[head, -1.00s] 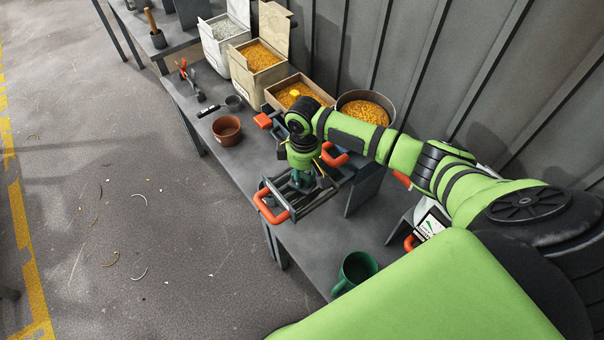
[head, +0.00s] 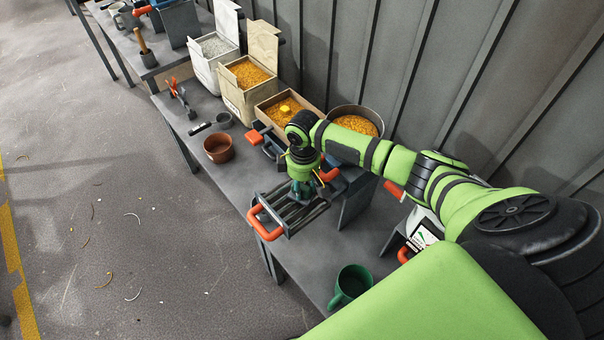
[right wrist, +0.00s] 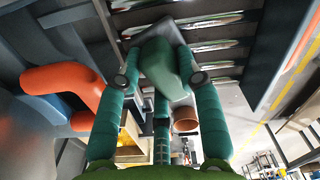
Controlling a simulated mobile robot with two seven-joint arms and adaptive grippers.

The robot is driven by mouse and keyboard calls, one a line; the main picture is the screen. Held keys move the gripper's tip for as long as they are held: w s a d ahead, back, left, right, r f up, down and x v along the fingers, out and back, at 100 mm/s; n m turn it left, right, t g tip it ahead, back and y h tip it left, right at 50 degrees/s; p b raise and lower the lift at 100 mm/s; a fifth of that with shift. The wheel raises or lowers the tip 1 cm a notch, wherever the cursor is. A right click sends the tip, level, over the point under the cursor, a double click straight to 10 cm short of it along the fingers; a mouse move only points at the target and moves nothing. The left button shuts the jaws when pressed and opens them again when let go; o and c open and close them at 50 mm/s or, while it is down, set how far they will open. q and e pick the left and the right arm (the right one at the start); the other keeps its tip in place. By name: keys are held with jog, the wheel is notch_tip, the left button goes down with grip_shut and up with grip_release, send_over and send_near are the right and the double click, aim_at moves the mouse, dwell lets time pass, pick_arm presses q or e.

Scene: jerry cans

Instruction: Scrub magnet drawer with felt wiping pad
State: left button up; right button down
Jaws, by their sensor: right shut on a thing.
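The magnet drawer (head: 287,222) is a dark open frame of parallel bars with an orange handle (head: 265,222) at its front. It is pulled out from its housing above the table. My right gripper (head: 301,188) is over the back part of the bars, pointing down. In the right wrist view its teal fingers (right wrist: 160,82) are shut on the green grip of the felt wiping pad (right wrist: 162,62). The pad's grey plate lies against or just over the striped bars (right wrist: 218,45); contact is unclear. The pad is mostly hidden in the head view. My left gripper is not in view.
An orange handle (head: 328,175) is close beside the gripper. A brown pot (head: 219,148), a wooden tray of yellow grains (head: 270,103) and a round grain-filled pan (head: 357,121) stand behind. A green mug (head: 352,284) is on the near table. The floor at left is open.

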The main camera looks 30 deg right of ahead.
jog(key=shift+a, duration=0.1)
jog(key=shift+a+p, duration=0.4)
jog(key=shift+a, duration=0.5)
jog(key=shift+s+a+f, duration=0.15)
jog(key=shift+a+f, duration=0.05)
jog(key=shift+a, duration=0.15)
jog(key=shift+s+a+r+p, duration=0.1)
jog(key=shift+s+a+p, duration=0.1)
jog(key=shift+a+p, duration=0.4)
jog(key=shift+a, duration=0.65)
jog(key=shift+d, duration=0.15)
jog(key=shift+w+d+r, duration=0.1)
jog(key=shift+w+d, duration=0.1)
jog(key=shift+d, duration=0.5)
jog(key=shift+w+d+r, duration=0.1)
jog(key=shift+w+d, duration=0.05)
jog(key=shift+d, duration=0.5)
